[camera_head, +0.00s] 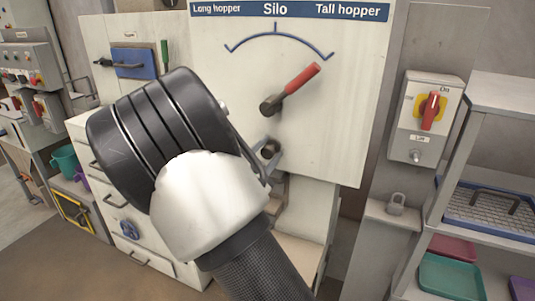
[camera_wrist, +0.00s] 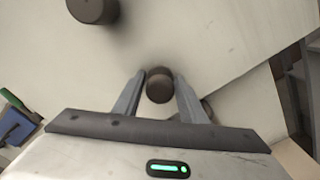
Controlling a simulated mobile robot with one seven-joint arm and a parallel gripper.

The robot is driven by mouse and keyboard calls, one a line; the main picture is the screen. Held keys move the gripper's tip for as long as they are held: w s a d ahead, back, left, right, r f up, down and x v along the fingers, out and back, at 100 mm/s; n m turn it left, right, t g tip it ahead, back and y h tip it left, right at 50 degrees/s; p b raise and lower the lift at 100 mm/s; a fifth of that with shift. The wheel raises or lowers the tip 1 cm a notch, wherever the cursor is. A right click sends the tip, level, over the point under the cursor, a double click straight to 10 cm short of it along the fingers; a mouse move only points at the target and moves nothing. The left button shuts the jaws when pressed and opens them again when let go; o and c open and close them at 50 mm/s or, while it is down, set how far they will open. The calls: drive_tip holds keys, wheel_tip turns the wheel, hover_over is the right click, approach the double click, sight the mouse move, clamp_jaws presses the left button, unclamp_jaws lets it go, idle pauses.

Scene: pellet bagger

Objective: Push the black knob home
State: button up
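The silo panel (camera_head: 345,110) carries a red lever (camera_head: 297,82) on a dark hub (camera_head: 269,105), pointing up and right below a blue arc scale. A small dark round knob (camera_wrist: 159,86), which I take for the black knob, is on the panel below the hub. It also shows in the head view (camera_head: 270,148). My gripper (camera_wrist: 160,78) has one finger on each side of the knob, and the fingers appear to close on it. In the head view my wrist hides much of the gripper. How far the knob stands out from the panel is hard to tell.
A grey switch box (camera_head: 425,115) with a red and yellow rotary switch is to the right, above a padlock (camera_head: 396,203). Shelves with trays (camera_head: 450,277) stand far right. A drawer cabinet (camera_head: 150,262) is below left. The dark hub (camera_wrist: 93,8) is close by in the wrist view.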

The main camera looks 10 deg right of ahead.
drive_tip(key=shift+o, duration=0.9)
drive_tip(key=p+v, duration=0.1)
drive_tip(key=v, duration=1.6)
drive_tip(key=shift+s, duration=0.15)
drive_tip(key=shift+a, duration=0.1)
